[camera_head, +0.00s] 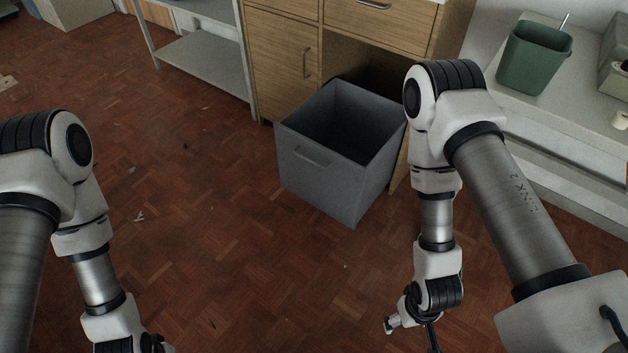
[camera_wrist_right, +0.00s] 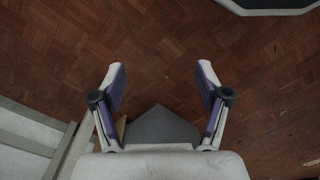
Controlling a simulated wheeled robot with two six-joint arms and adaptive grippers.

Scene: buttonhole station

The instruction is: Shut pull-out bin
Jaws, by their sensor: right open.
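The grey pull-out bin (camera_head: 340,148) stands out from the wooden cabinet (camera_head: 284,62) in the head view, its top open and its inside dark and seemingly empty. Its front face has a handle (camera_head: 311,157). A grey corner that looks like the bin (camera_wrist_right: 161,126) shows between the finger bases in the right wrist view. My right gripper (camera_wrist_right: 160,78) is open and empty above the floor; in the head view it hangs at the bottom edge, nearer than the bin and apart from it. My left arm is at the left; its gripper is mostly cut off at the bottom edge.
A green bin (camera_head: 535,58) stands on the pale bench (camera_head: 580,120) at the right. A metal shelf unit (camera_head: 203,62) stands left of the cabinet. The parquet floor (camera_head: 220,220) in front and left of the bin is clear apart from small scraps.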

